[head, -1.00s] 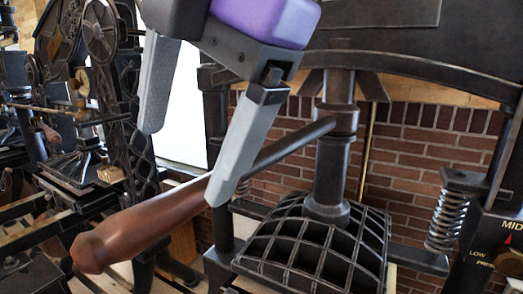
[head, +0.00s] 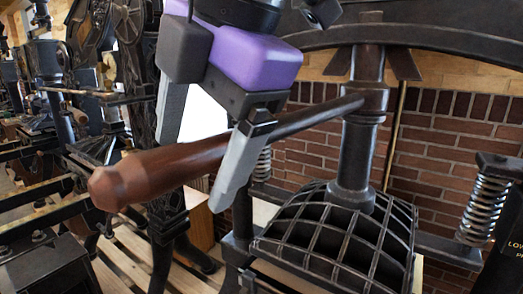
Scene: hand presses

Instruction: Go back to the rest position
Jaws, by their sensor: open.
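My gripper (head: 195,165) is in the upper middle of the head view, purple and dark with two grey fingers. It is open, with its fingers pointing down. The brown wooden handle (head: 150,174) of the press lever shows below and between the fingers. The right finger passes in front of the lever; I cannot tell whether it touches. The dark lever bar (head: 315,113) runs from the handle up to the press's upright screw column (head: 359,150). The black ribbed platen (head: 335,240) sits under the column.
A coil spring (head: 485,208) stands at the right and another partly hidden one is behind the lever. A brick wall (head: 430,160) is behind. Other dark presses (head: 90,90) crowd the left. Wooden slats (head: 140,270) show on the floor at the lower left.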

